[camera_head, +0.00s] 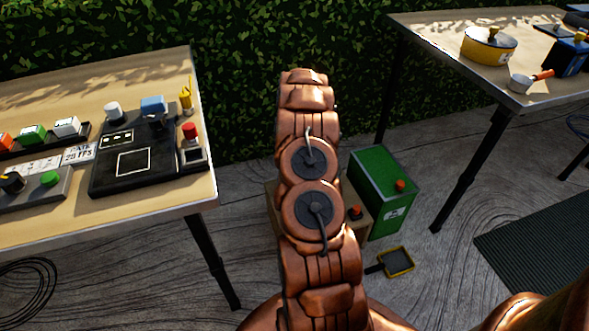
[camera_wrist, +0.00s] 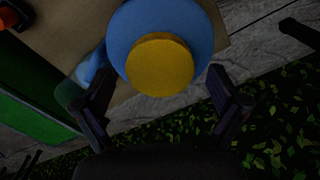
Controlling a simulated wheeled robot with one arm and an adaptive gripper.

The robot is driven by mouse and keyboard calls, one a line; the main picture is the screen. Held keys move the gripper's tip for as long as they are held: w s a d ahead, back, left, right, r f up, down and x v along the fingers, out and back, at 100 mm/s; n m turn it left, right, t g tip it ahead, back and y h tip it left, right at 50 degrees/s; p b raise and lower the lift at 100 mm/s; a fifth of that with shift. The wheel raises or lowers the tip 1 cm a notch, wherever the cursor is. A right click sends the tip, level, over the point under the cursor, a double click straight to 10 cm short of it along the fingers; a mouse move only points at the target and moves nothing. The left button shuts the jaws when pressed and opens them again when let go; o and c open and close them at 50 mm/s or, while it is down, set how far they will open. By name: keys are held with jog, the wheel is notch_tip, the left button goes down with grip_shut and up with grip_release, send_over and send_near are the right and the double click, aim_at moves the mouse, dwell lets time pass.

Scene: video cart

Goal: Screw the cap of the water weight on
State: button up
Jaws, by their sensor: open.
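In the wrist view, a round blue body, likely the water weight (camera_wrist: 125,30), sits below my gripper on a tan surface. A round yellow cap (camera_wrist: 160,68) shows in front of the blue top, in line with it. I cannot tell whether the cap is seated or loose. My gripper (camera_wrist: 157,82) is open, with one dark finger on each side of the cap and gaps on both sides. In the head view, my copper arm hides the gripper, the cap and the weight.
A green box (camera_head: 383,190) with a red knob stands on the floor beside a tan box (camera_head: 272,205). A small yellow-rimmed tray (camera_head: 399,262) lies in front. Tables stand at left (camera_head: 190,205) and right (camera_head: 425,42). A leafy hedge (camera_head: 240,60) closes the back.

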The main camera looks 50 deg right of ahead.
jog(key=shift+n, duration=2)
jog(key=c, duration=1)
jog(key=shift+r+m+p, duration=0.1)
jog(key=shift+m+p, duration=0.95)
jog(key=shift+m, duration=0.25)
jog(key=shift+c, duration=0.2)
jog(key=shift+m+p, duration=0.85)
jog(key=shift+m, duration=0.25)
jog(key=shift+m+p, duration=1)
jog(key=shift+p, duration=0.25)
jog(key=shift+m+p, duration=1.3)
jog(key=shift+p, duration=0.2)
jog(key=shift+p, duration=0.5)
